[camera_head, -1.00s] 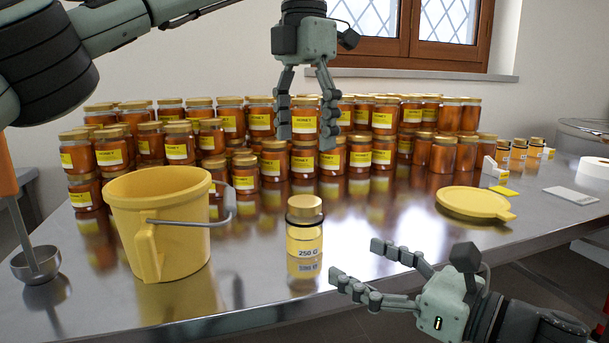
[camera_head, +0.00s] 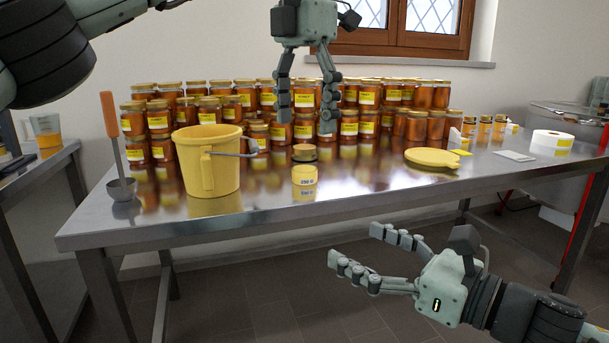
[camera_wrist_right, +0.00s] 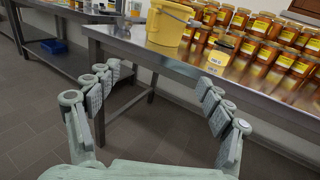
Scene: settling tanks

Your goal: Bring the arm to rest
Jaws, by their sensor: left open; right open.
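My left gripper (camera_head: 306,100) hangs down in the upper middle of the head view, open and empty, in front of the honey jars. My right gripper (camera_head: 362,258) is at the lower right of the head view, open and empty, in front of the table's edge. Its spread fingers also frame the right wrist view (camera_wrist_right: 158,105), with floor and the table edge between them. The metal table (camera_head: 330,198) carries a yellow bucket (camera_head: 208,170) and a single small jar (camera_head: 304,178) with a gold lid and a 250 G label, both standing apart from the grippers.
Rows of honey jars (camera_head: 360,122) fill the table's back. A yellow lid (camera_head: 432,157), white card (camera_head: 514,155) and tape roll (camera_head: 552,140) lie right. A ladle (camera_head: 118,150) stands left. Another table (camera_head: 40,165) is at far left. Floor before the table is clear.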

